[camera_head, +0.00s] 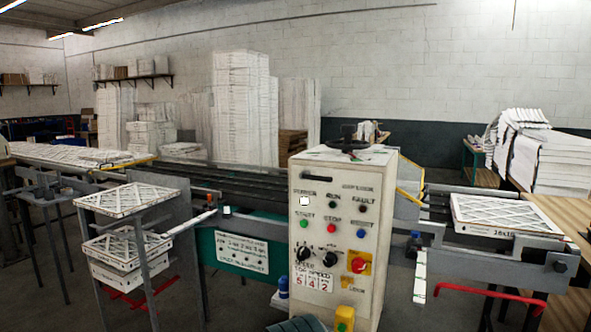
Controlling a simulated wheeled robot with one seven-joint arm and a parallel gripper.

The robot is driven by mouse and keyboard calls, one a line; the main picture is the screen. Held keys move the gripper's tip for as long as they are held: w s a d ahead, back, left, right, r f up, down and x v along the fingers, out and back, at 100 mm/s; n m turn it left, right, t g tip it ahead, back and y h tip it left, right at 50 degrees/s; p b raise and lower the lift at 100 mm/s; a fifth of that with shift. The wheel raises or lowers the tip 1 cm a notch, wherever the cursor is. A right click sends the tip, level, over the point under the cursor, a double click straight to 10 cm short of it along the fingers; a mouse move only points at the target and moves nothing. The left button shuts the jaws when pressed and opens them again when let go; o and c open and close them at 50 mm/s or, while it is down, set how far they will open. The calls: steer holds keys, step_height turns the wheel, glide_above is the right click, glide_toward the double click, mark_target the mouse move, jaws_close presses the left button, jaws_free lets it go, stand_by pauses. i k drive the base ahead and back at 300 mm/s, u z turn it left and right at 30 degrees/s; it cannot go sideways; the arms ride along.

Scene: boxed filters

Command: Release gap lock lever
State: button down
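No part is clearly marked as the gap lock lever, and I cannot tell which one it is. A dark handwheel (345,145) sits on top of the beige control cabinet (335,290). A pale rod-like handle (190,223) sticks out at the machine's left side, in front of the dark conveyor bed. A red bent bar (490,291) runs along the lower right, below the outfeed. My gripper is not in view.
The cabinet carries several buttons, two black knobs and a red stop button (359,265). Framed filters (125,247) are stacked at left; another filter (505,215) lies on the right outfeed. A yellow object (345,318) stands at the cabinet's foot. A wooden table is at right.

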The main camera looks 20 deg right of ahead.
mark_target(305, 175)
steer(key=z, duration=0.3)
steer(key=i, duration=1.05)
steer(key=z, duration=0.2)
